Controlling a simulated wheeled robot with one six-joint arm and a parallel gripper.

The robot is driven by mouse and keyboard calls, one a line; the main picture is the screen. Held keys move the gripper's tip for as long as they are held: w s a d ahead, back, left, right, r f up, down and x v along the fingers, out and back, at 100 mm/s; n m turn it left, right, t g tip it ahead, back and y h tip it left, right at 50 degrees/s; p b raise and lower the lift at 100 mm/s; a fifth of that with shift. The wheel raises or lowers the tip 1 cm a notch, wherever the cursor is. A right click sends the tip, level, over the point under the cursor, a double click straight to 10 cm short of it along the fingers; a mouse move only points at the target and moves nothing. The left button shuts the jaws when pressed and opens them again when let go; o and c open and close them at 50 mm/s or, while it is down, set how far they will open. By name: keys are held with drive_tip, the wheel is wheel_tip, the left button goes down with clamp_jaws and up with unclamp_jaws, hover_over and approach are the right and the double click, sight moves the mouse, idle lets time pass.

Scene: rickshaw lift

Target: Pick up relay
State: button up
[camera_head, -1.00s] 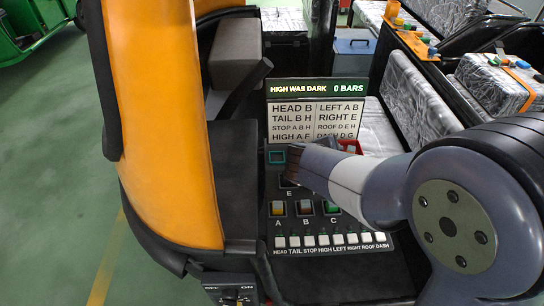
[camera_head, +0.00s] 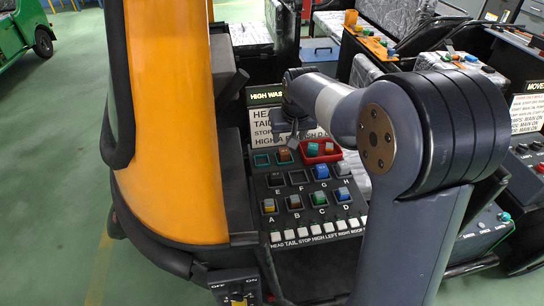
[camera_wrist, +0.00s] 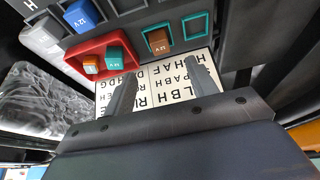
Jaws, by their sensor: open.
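Several small coloured relays sit on a black panel. In the head view, yellow (camera_head: 268,206), green (camera_head: 319,198) and blue (camera_head: 343,194) relays are in the row A to D. A brown-orange relay (camera_head: 284,154) is in a teal-outlined socket, beside an empty teal-outlined socket (camera_head: 262,160). A red tray (camera_wrist: 72,61) holds an orange relay (camera_wrist: 90,65) and a teal relay (camera_wrist: 114,58). My gripper (camera_wrist: 163,68) is open and empty. In the wrist view its fingers lie over the white sign, near the brown-orange relay (camera_wrist: 158,41).
The lettered sign (camera_head: 262,123) stands behind the panel, partly hidden by my arm. Sockets E (camera_head: 275,180) and F look empty. A row of white switches (camera_head: 317,231) lines the panel's front. An orange pillar (camera_head: 172,120) rises at the left, with open green floor beyond.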

sight(284, 151)
drive_tip(key=x, duration=0.5)
drive_tip(key=shift+w+p+x, duration=0.15)
drive_tip(key=shift+p+x, duration=0.2)
drive_tip(key=shift+x, duration=1)
drive_tip(key=shift+w+p+x, duration=0.1)
drive_tip(key=shift+p+x, duration=0.2)
drive_tip(key=shift+x, duration=1.05)
drive_tip(key=shift+r, duration=0.1)
drive_tip(key=c, duration=1.1)
